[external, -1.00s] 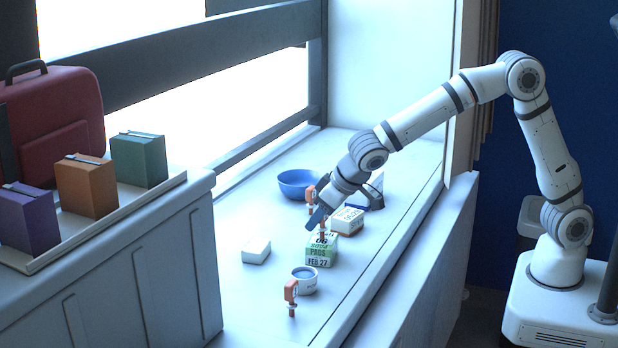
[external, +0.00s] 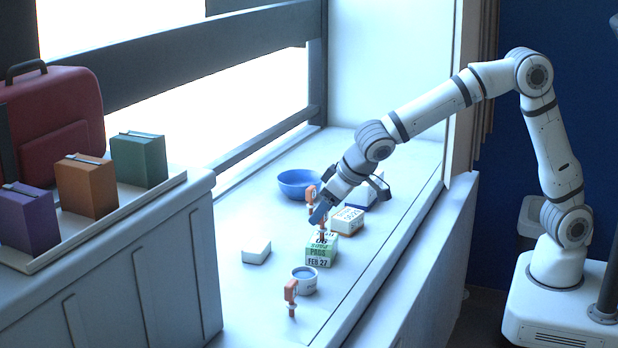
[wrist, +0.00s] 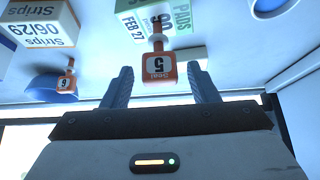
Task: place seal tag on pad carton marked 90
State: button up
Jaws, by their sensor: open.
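The pad carton (external: 321,250) is a white and green box reading 90, PADS and FEB 27. It stands on the sill and shows at the top of the wrist view (wrist: 180,30). An orange seal tag (wrist: 158,68) marked 5 has its dark stem end at the carton's 90 face; the exact contact is hard to tell. My gripper (external: 318,214) is just above the carton. In the wrist view its two fingers (wrist: 158,78) are open, one on each side of the tag, with gaps showing.
A second tag (wrist: 66,82), marked 6, stands near the blue bowl (external: 298,184). Another orange tag (external: 291,291) stands before a small cup (external: 305,280). A Strips carton (external: 347,220) is close behind the pad carton. A white block (external: 256,250) lies left, with bare sill around it.

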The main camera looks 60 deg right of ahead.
jog(key=v, duration=0.9)
jog(key=s+d+f+g, duration=0.1)
jog(key=s+d, duration=0.4)
jog(key=d, duration=0.4)
jog(key=s+d+f+g, duration=0.1)
jog(key=s+d, duration=0.4)
jog(key=d, duration=0.4)
jog(key=s+d+f+g, duration=0.1)
jog(key=s+d+f, duration=0.2)
jog(key=s, duration=0.4)
jog(key=s+d+f+g, duration=0.1)
jog(key=s+d+f, duration=0.1)
jog(key=s+d, duration=0.3)
jog(key=s, duration=0.3)
jog(key=shift+f, duration=0.4)
jog(key=shift+s, duration=0.1)
